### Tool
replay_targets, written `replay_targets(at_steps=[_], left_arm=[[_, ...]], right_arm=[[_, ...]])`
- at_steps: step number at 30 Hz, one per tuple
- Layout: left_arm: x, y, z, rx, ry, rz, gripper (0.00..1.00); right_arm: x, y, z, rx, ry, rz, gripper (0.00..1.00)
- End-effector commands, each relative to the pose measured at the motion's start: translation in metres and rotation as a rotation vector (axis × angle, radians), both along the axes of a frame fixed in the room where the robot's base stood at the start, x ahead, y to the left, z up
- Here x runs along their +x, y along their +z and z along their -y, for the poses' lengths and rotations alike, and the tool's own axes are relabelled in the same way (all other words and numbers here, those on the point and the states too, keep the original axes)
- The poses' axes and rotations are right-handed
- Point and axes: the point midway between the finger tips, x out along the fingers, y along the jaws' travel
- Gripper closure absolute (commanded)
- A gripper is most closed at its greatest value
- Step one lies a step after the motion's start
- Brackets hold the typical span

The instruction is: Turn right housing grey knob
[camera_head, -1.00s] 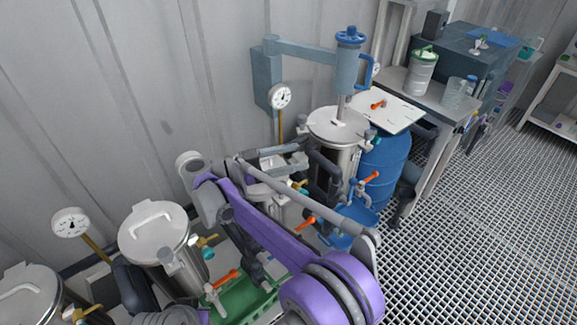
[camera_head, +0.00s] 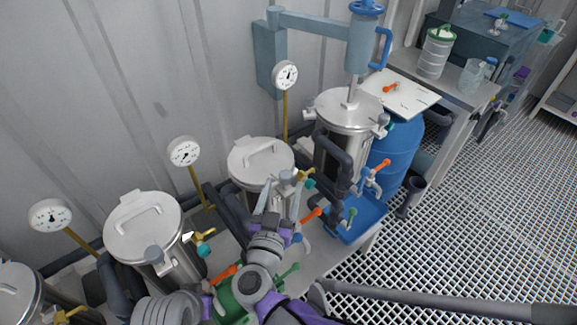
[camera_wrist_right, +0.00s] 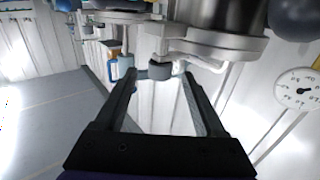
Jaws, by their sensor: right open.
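The right housing (camera_head: 258,158) is a steel vessel with a round lid and a bar handle. Its grey knob (camera_head: 286,177) sits at the front right of the lid's rim. In the right wrist view, the grey knob (camera_wrist_right: 160,70) shows beyond the fingertips, roughly between them, under the steel clamp rim. My right gripper (camera_head: 277,196) is just in front of the housing, below the knob. Its two fingers (camera_wrist_right: 163,82) are open with nothing gripped. I cannot tell whether either finger touches the knob. My left gripper is not in view.
A similar housing (camera_head: 143,226) stands to the left, with a gauge (camera_head: 184,152) between the two. Orange valve handles (camera_head: 312,214) stick out at the front. A blue barrel (camera_head: 397,155) and a stirrer vessel (camera_head: 349,108) stand right.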

Motion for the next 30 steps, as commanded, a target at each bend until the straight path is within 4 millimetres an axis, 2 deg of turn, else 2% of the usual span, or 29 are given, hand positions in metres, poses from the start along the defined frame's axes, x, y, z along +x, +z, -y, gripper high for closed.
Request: replay_targets(at_steps=[3,10,15,23,26,30], left_arm=[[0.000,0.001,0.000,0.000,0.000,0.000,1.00],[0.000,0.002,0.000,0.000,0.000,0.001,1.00],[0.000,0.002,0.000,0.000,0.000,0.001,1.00],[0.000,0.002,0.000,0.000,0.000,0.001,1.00],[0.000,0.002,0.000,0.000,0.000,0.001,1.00],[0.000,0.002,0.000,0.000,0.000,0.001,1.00]], right_arm=[[0.025,0.000,0.007,-0.001,-0.005,0.000,0.28],[0.059,0.000,0.014,-0.001,-0.004,0.000,0.28],[0.070,0.000,0.017,-0.001,-0.002,0.000,0.28],[0.071,0.000,0.017,0.000,-0.001,0.000,0.28],[0.071,0.000,0.017,0.000,-0.001,0.000,0.43],[0.071,0.000,0.017,0.000,-0.002,0.000,0.68]])
